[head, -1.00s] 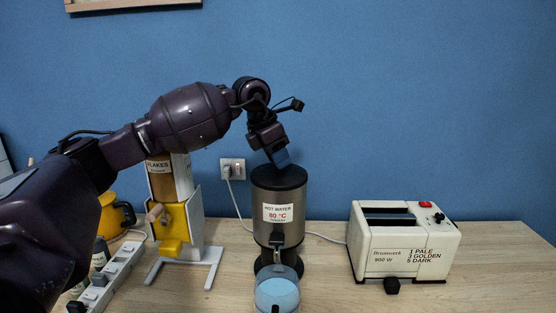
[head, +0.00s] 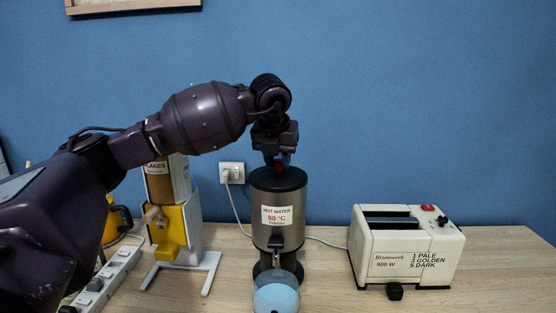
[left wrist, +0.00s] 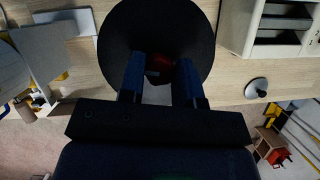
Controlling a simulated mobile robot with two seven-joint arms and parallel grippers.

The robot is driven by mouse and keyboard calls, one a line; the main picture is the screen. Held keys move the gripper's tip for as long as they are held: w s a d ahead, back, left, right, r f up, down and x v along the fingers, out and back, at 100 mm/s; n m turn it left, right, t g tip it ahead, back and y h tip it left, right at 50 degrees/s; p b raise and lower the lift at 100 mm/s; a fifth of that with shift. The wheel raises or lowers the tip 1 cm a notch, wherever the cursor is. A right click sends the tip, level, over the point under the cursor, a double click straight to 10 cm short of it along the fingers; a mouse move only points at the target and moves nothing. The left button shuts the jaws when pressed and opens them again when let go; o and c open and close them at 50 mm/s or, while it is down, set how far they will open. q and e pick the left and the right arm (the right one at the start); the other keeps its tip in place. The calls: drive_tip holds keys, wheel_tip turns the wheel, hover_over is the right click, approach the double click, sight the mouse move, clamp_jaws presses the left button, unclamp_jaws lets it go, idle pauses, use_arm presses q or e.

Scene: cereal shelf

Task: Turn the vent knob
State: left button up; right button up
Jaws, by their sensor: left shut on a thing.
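The hot water dispenser (head: 267,210) is a steel cylinder with a black lid (head: 287,180), a label reading "HOT WATER 80 °C" and a tap at its front. My left gripper (head: 278,162) points straight down over the lid and is shut on the knob. My right gripper is not in view.
A pale blue cup (head: 276,296) stands under the tap. A white toaster (head: 385,235) is on the right. A flakes dispenser (head: 193,220) and a power strip (head: 105,280) are on the left. The table between dispenser and toaster is clear except for a cord.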

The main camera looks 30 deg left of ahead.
use_arm(q)
drive_tip(key=shift+n+y, duration=0.4)
drive_tip(key=shift+n, duration=0.7)
drive_tip(key=o, duration=0.9)
drive_tip(key=shift+o, duration=0.2)
drive_tip(key=shift+s+d+r, duration=0.15)
drive_tip(key=shift+r, duration=0.45)
drive_tip(key=v, duration=0.9)
drive_tip(key=shift+r, duration=0.3)
